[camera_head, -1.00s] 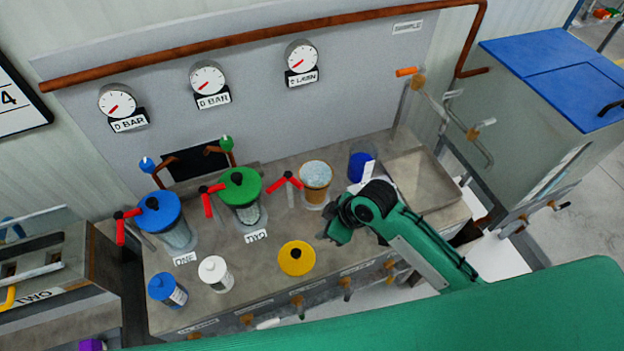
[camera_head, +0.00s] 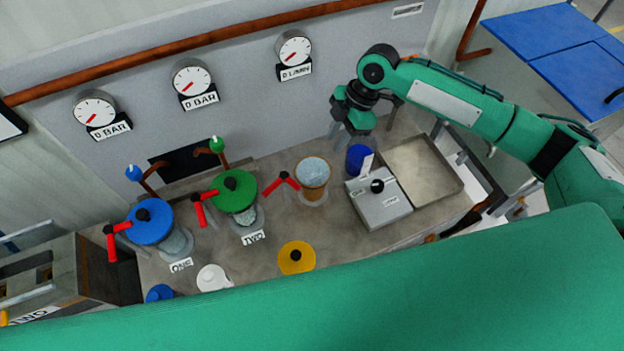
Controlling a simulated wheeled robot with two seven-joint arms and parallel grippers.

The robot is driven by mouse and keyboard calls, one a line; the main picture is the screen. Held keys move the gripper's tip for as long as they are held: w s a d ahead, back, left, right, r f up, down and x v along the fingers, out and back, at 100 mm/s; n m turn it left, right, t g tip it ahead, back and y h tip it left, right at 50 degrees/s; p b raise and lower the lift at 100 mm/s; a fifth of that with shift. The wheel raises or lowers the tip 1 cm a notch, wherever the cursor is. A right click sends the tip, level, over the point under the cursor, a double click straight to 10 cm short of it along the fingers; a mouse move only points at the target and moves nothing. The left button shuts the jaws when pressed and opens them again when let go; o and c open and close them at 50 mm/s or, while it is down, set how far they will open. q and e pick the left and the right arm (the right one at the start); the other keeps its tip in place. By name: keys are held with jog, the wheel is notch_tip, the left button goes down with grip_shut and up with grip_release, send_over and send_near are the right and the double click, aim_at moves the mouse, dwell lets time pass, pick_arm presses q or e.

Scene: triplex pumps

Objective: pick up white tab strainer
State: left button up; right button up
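A small dark blue cup with a white tab, which looks like the white tab strainer (camera_head: 356,158), stands at the back of the bench, left of a shallow metal tray. The white tab is at its right front side. My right gripper (camera_head: 352,132) points down just above and behind it in the picture, with no visible contact. Its grey fingers are small and seen at an angle, so I cannot tell whether they are apart. I see nothing held in it. My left gripper is not in view.
A grey box with a black knob (camera_head: 379,208) stands in front of the strainer. The metal tray (camera_head: 456,192) is to its right and an amber jar (camera_head: 313,180) to its left. Green-lidded (camera_head: 233,188) and blue-lidded (camera_head: 149,222) pumps and a yellow lid (camera_head: 296,258) are further left.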

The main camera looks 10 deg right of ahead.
jog(key=p, duration=0.2)
send_over(314, 174)
jog(key=d, duration=0.3)
notch_tip(314, 174, down, 7)
jog(key=shift+w+a+f+p, duration=0.1)
jog(key=shift+a+f+p, duration=0.3)
jog(key=shift+f+p, duration=0.1)
jog(key=p+x, duration=0.2)
jog(key=x, duration=0.2)
jog(key=shift+a, duration=0.1)
jog(key=shift+f, duration=0.25)
grip_shut()
